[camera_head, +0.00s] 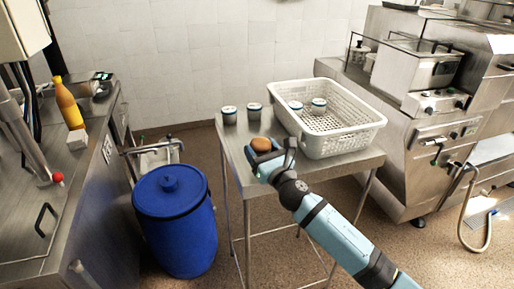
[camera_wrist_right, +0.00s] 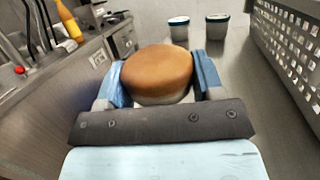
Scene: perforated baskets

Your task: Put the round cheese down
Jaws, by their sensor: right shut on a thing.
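The round cheese (camera_wrist_right: 157,72) has an orange-brown top and a paler side. My right gripper (camera_head: 268,152) is shut on it, with one finger on each side in the right wrist view (camera_wrist_right: 155,82). In the head view the cheese (camera_head: 261,144) shows at the front left part of the steel table (camera_head: 236,160). I cannot tell whether its underside touches the table top. My left gripper is not in view.
A white perforated basket (camera_head: 350,139) stands on the table to the right, with two small tubs inside. Two more lidded tubs (camera_head: 229,115) (camera_head: 254,112) stand at the back left of the table. A blue barrel (camera_head: 176,225) stands on the floor to the left.

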